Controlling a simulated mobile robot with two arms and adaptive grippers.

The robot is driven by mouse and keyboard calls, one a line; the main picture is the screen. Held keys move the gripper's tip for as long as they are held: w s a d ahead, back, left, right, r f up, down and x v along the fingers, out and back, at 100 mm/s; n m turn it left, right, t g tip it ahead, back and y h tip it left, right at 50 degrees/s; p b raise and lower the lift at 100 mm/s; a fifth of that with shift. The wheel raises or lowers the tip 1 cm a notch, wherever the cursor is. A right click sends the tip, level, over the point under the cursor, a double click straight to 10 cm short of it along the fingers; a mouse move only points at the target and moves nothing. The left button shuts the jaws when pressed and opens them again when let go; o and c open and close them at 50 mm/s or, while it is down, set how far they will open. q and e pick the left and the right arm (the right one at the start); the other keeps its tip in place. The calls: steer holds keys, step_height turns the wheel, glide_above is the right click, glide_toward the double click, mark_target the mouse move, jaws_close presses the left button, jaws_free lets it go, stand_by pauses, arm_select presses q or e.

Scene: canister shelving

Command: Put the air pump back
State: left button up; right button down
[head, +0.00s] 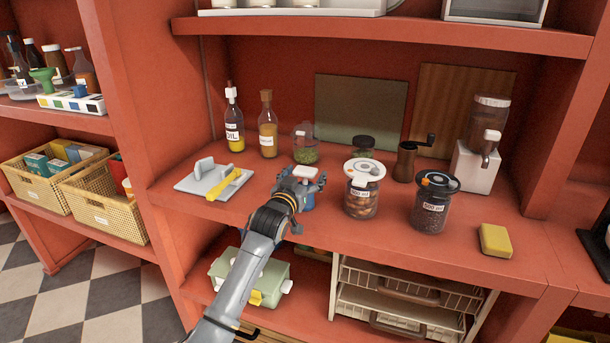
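My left gripper (310,183) reaches over the front of the middle shelf. Its fingers are at a small object with a white top (305,171) and a blue lower part, perhaps the air pump, which they partly hide. I cannot tell whether the fingers are shut on it. Just right of it stands a glass canister with a white lid (363,168), holding brown contents. Further right is a canister with a black lid (437,182) and dark contents. My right gripper is not in view.
A white tray (190,184) with a yellow-handled tool lies left. Behind stand an oil bottle (233,125), a brown bottle (268,130), a green-filled jar (305,150), a grinder (407,158) and a dispenser (476,168). A yellow sponge (495,240) lies right. The shelf's front right is mostly clear.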

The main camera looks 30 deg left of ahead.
arm_select(q)
steer(key=shift+r, duration=0.2)
steer(key=v, duration=1.2)
steer(key=shift+b, duration=0.45)
